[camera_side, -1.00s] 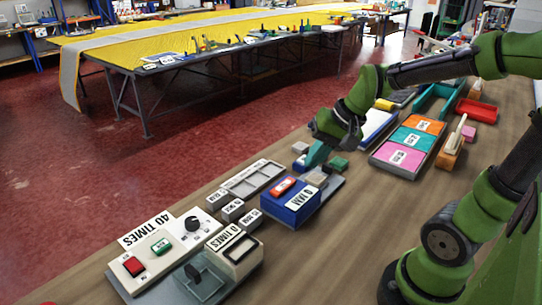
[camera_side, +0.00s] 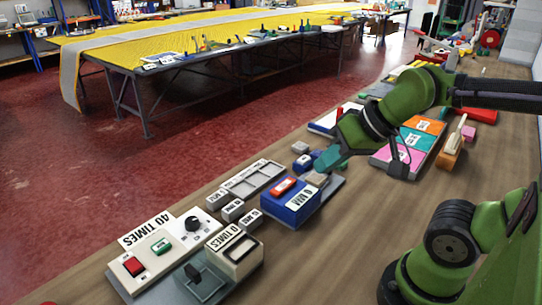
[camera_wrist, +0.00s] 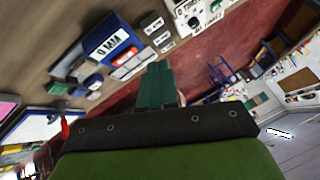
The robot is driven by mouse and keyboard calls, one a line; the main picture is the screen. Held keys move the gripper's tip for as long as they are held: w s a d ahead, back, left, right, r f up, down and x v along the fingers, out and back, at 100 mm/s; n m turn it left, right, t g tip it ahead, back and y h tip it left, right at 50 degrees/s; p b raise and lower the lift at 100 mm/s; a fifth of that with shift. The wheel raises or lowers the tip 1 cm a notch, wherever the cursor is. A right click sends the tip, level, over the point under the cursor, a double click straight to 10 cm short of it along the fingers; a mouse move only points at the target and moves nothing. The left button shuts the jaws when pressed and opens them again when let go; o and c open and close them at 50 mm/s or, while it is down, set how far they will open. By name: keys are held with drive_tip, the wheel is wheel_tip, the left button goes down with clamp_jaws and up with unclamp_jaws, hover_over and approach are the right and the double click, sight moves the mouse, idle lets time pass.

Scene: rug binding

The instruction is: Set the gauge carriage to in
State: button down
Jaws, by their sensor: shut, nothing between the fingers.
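The gauge, a blue box (camera_side: 290,208) with a "0 MM" label and a red piece on top, stands mid-bench on a grey plate. A small beige block (camera_side: 317,179) at its far right end may be the carriage; I cannot tell for sure. The blue box also shows upper left in the wrist view (camera_wrist: 107,38). My gripper (camera_side: 327,163) has teal fingers, shut and empty. In the side view they overlap the area just behind the beige block; contact cannot be told. The fingers also show in the wrist view (camera_wrist: 156,83).
A control box (camera_side: 163,247) labelled "40 TIMES" and a cream counter (camera_side: 236,250) stand front left. Small labelled blocks (camera_side: 233,210) and a grey tray (camera_side: 253,178) lie beside the gauge. Coloured trays (camera_side: 418,140) and a wooden block with a handle (camera_side: 452,153) are at right.

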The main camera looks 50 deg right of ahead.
drive_tip(key=c, duration=1.8)
unclamp_jaws()
